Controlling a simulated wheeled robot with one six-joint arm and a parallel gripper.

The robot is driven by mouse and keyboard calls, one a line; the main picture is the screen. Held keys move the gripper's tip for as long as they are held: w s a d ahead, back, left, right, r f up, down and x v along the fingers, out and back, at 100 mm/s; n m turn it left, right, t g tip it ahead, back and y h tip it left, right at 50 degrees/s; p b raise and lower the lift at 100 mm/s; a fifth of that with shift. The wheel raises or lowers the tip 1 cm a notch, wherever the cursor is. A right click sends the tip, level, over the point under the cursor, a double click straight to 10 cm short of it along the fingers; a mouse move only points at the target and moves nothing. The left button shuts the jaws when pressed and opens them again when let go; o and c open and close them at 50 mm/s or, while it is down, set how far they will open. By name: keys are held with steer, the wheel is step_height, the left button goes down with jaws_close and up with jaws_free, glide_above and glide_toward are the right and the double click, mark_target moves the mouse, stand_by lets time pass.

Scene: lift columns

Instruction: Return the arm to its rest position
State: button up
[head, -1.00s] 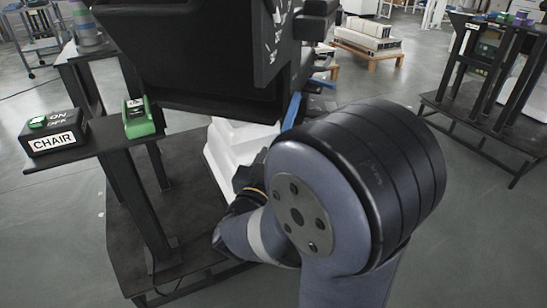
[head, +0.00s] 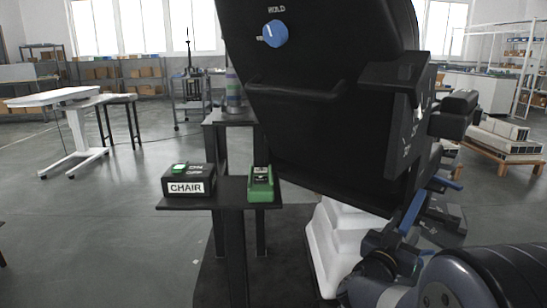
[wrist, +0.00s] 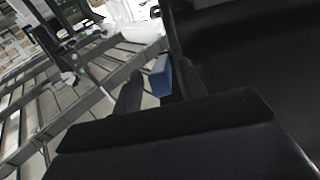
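My gripper (wrist: 150,72) shows in the wrist view as two dark fingers standing apart, with nothing clearly held between them. A blue part (wrist: 161,76) shows in the gap; I cannot tell how far beyond the fingers it is. In the head view my arm is at the lower right, its wrist end low beside a white stepped base (head: 338,240). The fingers cannot be made out there. The black chair-like unit (head: 320,130) fills the upper middle, with a blue HOLD knob (head: 274,34). A blue lever (head: 412,212) shows below its right side.
A black box labelled CHAIR (head: 188,187), with a green switch, and a green device (head: 261,185) sit on a dark stand at centre left. A pallet with white boxes (head: 502,140) is at the right. A white table (head: 55,97) stands far left. Open floor lies at left.

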steer(key=shift+w+d+r, duration=0.1)
steer(key=shift+w+d, duration=0.4)
steer(key=shift+w, duration=0.05)
steer(key=shift+r, duration=0.1)
